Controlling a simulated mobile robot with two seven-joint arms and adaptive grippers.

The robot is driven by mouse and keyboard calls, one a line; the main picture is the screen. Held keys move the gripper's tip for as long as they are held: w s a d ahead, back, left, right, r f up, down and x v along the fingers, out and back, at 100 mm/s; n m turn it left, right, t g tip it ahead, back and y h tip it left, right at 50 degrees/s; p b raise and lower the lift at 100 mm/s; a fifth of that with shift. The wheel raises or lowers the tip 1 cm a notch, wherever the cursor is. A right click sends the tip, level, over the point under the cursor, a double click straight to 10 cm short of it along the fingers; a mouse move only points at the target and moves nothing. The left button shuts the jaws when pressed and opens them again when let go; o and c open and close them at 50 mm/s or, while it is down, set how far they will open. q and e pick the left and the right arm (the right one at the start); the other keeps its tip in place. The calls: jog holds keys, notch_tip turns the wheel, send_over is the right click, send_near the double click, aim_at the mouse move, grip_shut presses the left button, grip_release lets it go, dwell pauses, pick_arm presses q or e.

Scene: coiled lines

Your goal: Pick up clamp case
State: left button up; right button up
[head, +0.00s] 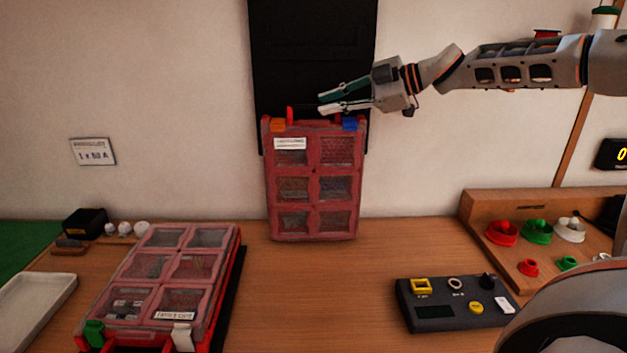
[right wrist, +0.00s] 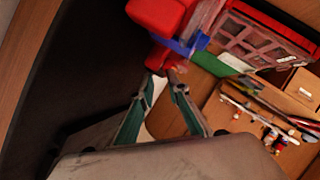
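Two red cases with clear-windowed lids are in the head view. One case (head: 313,165) stands upright on the table against the wall, with an orange latch, a blue latch and a red handle (head: 290,113) on top. The other case (head: 160,270) lies flat at the left front. Their labels are too small to read surely, so I cannot tell which is the clamp case. My right gripper (head: 320,103) is open and empty, just above the upright case and right of its handle. In the right wrist view, a blue latch (right wrist: 180,45) is beyond its fingertips (right wrist: 164,77). My left gripper is out of view.
A black panel (head: 313,50) is on the wall behind the upright case. A dark control box (head: 455,302) and a wooden board with colored parts (head: 480,210) are at the right. A white tray (head: 35,300) is at the left. The middle table front is clear.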

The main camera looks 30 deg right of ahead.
aim_at(314, 105)
jog(key=x, duration=0.3)
jog(key=shift+w+f, duration=0.35)
jog(key=shift+w, duration=0.05)
jog(key=shift+w+a+f, duration=0.15)
jog(key=shift+w+a, duration=0.15)
jog(key=shift+w, duration=0.2)
grip_shut()
jog(key=shift+r, duration=0.3)
